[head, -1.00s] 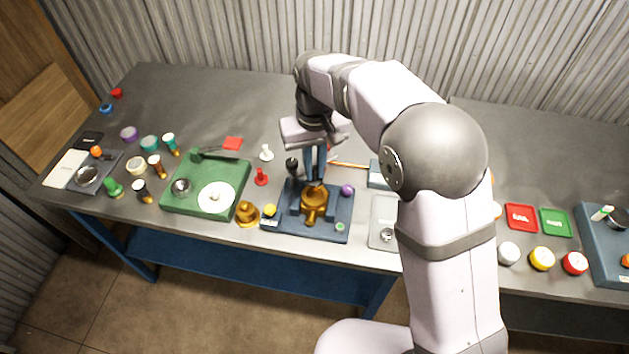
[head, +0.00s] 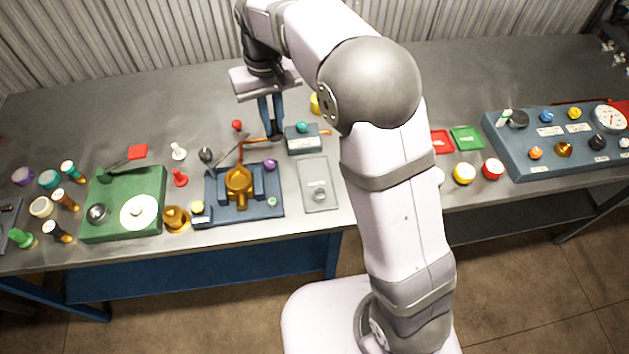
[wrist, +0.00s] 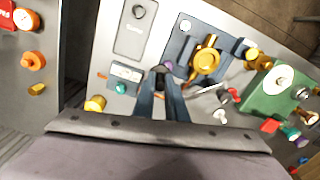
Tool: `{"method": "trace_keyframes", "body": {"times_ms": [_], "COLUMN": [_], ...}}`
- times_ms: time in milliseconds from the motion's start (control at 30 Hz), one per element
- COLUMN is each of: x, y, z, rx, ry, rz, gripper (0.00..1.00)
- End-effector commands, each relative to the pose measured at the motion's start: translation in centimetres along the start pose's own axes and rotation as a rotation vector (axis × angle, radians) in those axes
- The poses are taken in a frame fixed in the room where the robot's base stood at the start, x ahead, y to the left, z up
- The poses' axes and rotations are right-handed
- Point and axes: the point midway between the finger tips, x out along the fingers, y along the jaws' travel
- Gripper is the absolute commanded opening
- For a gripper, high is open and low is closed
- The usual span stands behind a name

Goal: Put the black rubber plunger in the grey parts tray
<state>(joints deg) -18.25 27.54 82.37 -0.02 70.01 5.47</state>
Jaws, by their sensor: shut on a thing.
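My gripper (head: 273,136) is shut above the bench, behind and to the right of the brass valve body. In the wrist view a small dark piece (wrist: 160,71), which looks like the black rubber plunger, is held between its fingertips. In the head view the held piece is hard to make out. The grey parts tray (head: 314,172) lies flat on the bench right of the valve base, in front of and to the right of my gripper. A small round grey part (head: 320,194) is in it. The tray also shows in the wrist view (wrist: 128,42).
The brass valve (head: 239,181) sits on a blue-grey base (head: 275,207). A grey block with a teal knob (head: 302,128) stands behind the tray. A dark lever knob (head: 206,155), red and white pegs and a green fixture (head: 150,185) are to the left.

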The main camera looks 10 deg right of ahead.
Motion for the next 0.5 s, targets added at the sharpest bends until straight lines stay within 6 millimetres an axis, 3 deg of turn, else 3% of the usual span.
{"method": "trace_keyframes", "body": {"times_ms": [33,100,267,333,500], "x": [0.4,0.9,2.5,3.4,5.2], "y": [2.0,4.2,7.9,8.9,8.8], "z": [0.4,1.0,2.3,3.0,3.6], "rx": [0.043,0.091,0.149,0.136,-0.010], "ry": [-0.002,-0.002,-0.003,-0.003,-0.002], "rz": [0.000,0.000,0.000,0.000,0.000], "gripper": [0.00,0.00,0.00,0.00,0.00]}}
